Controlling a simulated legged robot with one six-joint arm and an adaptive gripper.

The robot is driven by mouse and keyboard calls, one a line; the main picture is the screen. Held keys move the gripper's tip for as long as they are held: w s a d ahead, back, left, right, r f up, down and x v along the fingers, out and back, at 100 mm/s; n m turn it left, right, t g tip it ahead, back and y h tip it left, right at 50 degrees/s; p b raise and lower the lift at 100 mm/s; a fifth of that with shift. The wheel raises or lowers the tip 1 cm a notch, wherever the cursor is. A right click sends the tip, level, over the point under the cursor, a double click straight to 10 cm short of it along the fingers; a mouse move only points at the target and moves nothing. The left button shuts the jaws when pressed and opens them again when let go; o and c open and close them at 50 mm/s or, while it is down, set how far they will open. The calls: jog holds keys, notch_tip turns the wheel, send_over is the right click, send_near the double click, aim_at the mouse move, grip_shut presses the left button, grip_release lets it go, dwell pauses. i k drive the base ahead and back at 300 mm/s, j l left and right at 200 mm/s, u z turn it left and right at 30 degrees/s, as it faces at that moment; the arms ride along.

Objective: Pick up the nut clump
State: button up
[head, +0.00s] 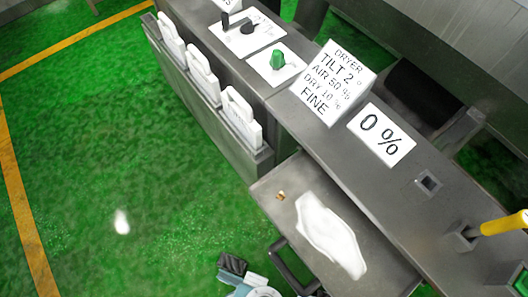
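A small brownish clump (281,196), which looks like the nut clump, lies near the upper left edge of a grey metal tray (283,178). It sits apart from a white patch of powder or paste (330,235) on the same tray. A dark ribbed piece (232,264) with light blue and white parts of my arm shows at the bottom edge, below and left of the clump. It may be part of my gripper and is clear of the clump. The fingertips cannot be made out, and the rest is cut off by the frame.
A black handle (290,268) sticks out at the tray's near-left side. A grey machine console (300,130) rises behind the tray, with a green knob (277,60), white signs and a yellow lever (503,223). White card holders (240,116) hang on its side. Green floor is open to the left.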

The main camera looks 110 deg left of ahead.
aim_at(282, 196)
jog(key=k+u, duration=0.15)
jog(key=u, duration=0.3)
jog(key=k+u, duration=0.15)
jog(key=u, duration=0.3)
jog(key=k+j+u, duration=0.15)
jog(key=u, duration=0.3)
jog(key=l+u, duration=0.1)
jog(key=u, duration=0.3)
jog(key=i+l+u, duration=0.1)
jog(key=u, duration=0.35)
jog(key=l+u, duration=0.2)
jog(key=u, duration=0.2)
jog(key=l+u, duration=0.15)
jog(key=u, duration=0.3)
jog(key=l+u, duration=0.15)
jog(key=u, duration=0.25)
